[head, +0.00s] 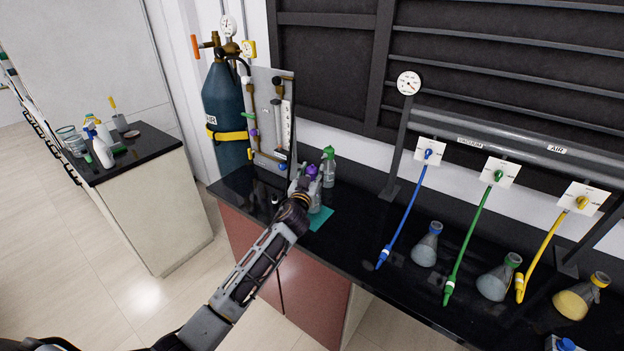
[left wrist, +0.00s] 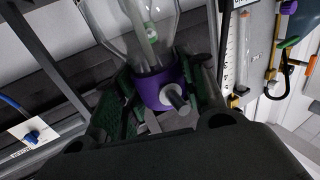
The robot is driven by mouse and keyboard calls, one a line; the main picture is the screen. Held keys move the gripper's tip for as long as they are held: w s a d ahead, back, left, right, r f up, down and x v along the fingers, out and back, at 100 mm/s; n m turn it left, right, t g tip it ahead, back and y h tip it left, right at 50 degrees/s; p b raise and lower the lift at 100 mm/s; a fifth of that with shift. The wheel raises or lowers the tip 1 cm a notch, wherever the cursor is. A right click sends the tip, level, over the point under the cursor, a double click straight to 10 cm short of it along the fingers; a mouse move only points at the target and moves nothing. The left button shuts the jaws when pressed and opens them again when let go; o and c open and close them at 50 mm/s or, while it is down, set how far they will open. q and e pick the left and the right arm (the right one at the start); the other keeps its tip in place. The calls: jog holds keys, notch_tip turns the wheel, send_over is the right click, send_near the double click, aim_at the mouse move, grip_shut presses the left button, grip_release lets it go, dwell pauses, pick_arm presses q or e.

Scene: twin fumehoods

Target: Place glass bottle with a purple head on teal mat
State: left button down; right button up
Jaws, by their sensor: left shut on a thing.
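The glass bottle with the purple head (head: 312,171) is in my left gripper (head: 303,186) at the back left of the black bench. In the left wrist view its purple head (left wrist: 168,91) sits between the fingers, with the clear glass body (left wrist: 142,38) beyond. My left gripper is shut on it. The teal mat (head: 321,218) lies on the bench by the gripper, partly hidden behind it. I cannot tell whether the bottle touches the mat. My right gripper is not in view.
A green-headed bottle (head: 328,166) stands close behind the gripper. A panel with valves (head: 270,120) and a gas cylinder (head: 223,110) stand to the left. A blue hose (head: 405,215) and a blue-stoppered flask (head: 427,246) are to the right.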

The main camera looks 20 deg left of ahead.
pick_arm(q)
jog(key=shift+f, duration=0.95)
jog(key=c, duration=1.1)
grip_release()
jog(key=shift+f, duration=0.1)
jog(key=shift+o, duration=1.4)
jog(key=shift+s, duration=0.2)
